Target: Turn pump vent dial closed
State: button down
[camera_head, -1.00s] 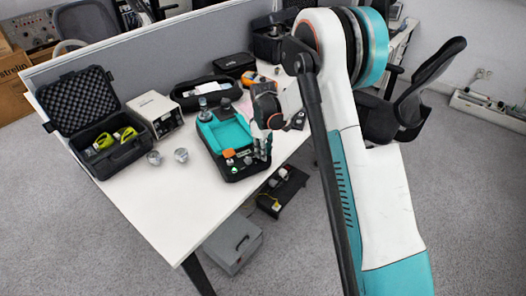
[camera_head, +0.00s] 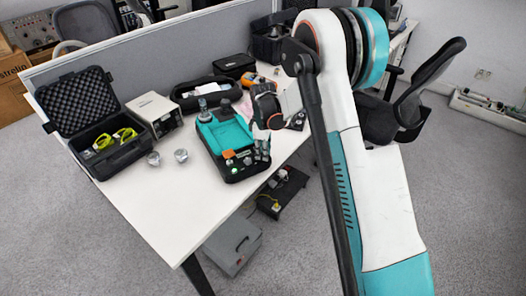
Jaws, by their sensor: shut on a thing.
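The pump unit (camera_head: 227,134) is a teal and black box on the white table. An orange control (camera_head: 229,154) and a green-lit button (camera_head: 234,170) show on its front panel. My gripper (camera_head: 262,156) points down at the right end of this panel. Its grey fingers are shut on a small part there, which I take to be the vent dial. The fingers cover the dial, so its setting is hidden.
An open black case (camera_head: 92,160) with yellow-green items stands at left on the table (camera_head: 175,205). Two small metal parts (camera_head: 181,155) lie nearby. A white instrument box (camera_head: 154,113) and black cases (camera_head: 235,65) stand behind. The table's front left is clear.

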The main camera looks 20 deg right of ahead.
jog(key=c, duration=1.4)
grip_release()
jog(key=shift+c, duration=0.2)
notch_tip(320, 180, up, 12)
